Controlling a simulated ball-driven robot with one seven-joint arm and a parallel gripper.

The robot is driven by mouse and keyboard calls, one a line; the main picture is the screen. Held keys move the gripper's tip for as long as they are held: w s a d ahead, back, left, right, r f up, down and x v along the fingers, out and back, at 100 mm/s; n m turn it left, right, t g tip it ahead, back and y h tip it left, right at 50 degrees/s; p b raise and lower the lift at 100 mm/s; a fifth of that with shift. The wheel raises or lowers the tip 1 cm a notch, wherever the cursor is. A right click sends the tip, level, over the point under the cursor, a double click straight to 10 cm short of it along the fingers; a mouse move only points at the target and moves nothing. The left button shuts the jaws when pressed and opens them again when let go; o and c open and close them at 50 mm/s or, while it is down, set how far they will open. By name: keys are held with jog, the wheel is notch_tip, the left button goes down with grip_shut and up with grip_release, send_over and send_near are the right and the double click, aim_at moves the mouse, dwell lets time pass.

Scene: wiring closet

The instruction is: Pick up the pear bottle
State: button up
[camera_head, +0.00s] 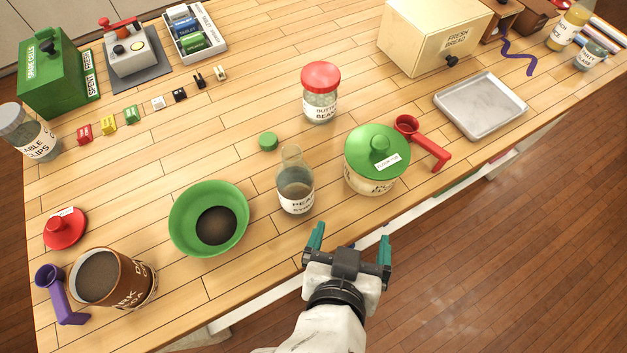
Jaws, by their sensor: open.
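The pear bottle (295,188) is a clear, narrow-necked bottle with a white label reading "PEA…". It stands upright and uncapped near the table's front edge, with some contents in its lower part. A small green cap (268,141) lies on the table behind it, to the left. My gripper (348,242) is open and empty, with green-tipped fingers. It is at the front edge of the table, to the right of and nearer than the bottle, apart from it.
A green bowl (238,196) with dark contents stands left of the bottle. A green-lidded jar (372,182) stands close on the right, with a red scoop (436,154) beside it. A red-lidded jar (320,106) stands behind. Bare wood (260,272) lies at the front left of the bottle.

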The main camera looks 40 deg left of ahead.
aim_at(293, 195)
jog(key=s+a+r+n+y, duration=0.2)
jog(key=s+a+r+y, duration=0.1)
jog(key=s+a+r, duration=0.3)
jog(key=shift+t, duration=0.4)
jog(key=x, duration=0.4)
jog(key=a+x, duration=0.1)
jog(key=x, duration=0.1)
jog(key=shift+s+f+p, duration=0.25)
jog(key=shift+p, duration=0.05)
jog(key=shift+p+x, duration=0.7)
jog(key=shift+x, duration=2.4)
jog(key=shift+s+a+f, duration=0.1)
jog(key=shift+s+a, duration=0.05)
jog(key=shift+s, duration=0.05)
jog(key=shift+c, duration=0.4)
jog(key=c, duration=1)
